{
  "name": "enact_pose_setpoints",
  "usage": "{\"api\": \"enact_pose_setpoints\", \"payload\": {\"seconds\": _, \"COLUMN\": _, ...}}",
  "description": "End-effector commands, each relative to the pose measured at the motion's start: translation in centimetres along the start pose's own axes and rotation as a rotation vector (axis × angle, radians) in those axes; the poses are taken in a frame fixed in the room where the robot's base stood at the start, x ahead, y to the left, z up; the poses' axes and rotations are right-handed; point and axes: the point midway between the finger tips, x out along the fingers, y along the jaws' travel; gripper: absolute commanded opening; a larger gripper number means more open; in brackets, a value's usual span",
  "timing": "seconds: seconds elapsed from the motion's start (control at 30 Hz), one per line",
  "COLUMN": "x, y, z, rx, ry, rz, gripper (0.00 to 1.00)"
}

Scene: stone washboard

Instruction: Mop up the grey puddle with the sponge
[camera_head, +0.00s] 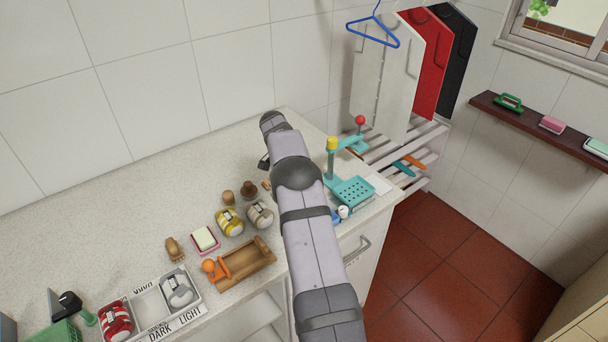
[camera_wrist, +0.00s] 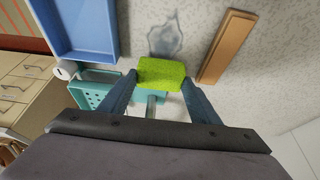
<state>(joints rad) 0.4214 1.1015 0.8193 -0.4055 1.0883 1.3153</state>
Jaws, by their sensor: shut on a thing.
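The sponge (camera_wrist: 162,73) is a yellow-green block in the wrist view. My gripper (camera_wrist: 161,82) is shut on it, one finger at each side. The grey puddle (camera_wrist: 165,38) is a thin irregular patch on the speckled stone counter, just beyond the sponge in the wrist view. The sponge appears apart from the puddle in the picture; its height above the counter is hard to tell. In the head view my arm hides the sponge and the puddle.
In the wrist view a blue tray (camera_wrist: 82,28) lies left of the puddle and a brown wooden bar (camera_wrist: 227,46) right of it. A teal perforated rack (camera_wrist: 92,97) sits below the tray. In the head view a sorting box (camera_head: 152,307) stands at the counter's front left.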

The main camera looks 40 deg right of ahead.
Motion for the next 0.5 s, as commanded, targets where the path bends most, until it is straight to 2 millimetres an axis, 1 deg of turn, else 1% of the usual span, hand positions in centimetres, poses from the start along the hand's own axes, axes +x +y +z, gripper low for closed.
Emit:
{"api": "enact_pose_setpoints", "payload": {"seconds": 0.03, "x": 0.8, "y": 0.0, "z": 0.3, "rx": -0.001, "ry": -0.001, "rz": 0.002, "gripper": 0.39}}
{"api": "enact_pose_setpoints", "payload": {"seconds": 0.1, "x": 1.5, "y": 0.0, "z": 0.7, "rx": 0.0, "ry": 0.0, "rz": 0.001, "gripper": 0.39}}
{"api": "enact_pose_setpoints", "payload": {"seconds": 0.17, "x": 1.0, "y": -0.1, "z": 1.3, "rx": -0.002, "ry": 0.0, "rz": -0.001, "gripper": 0.39}}
{"api": "enact_pose_setpoints", "payload": {"seconds": 0.5, "x": -0.1, "y": 0.0, "z": 4.3, "rx": -0.002, "ry": -0.002, "rz": 0.001, "gripper": 0.39}}
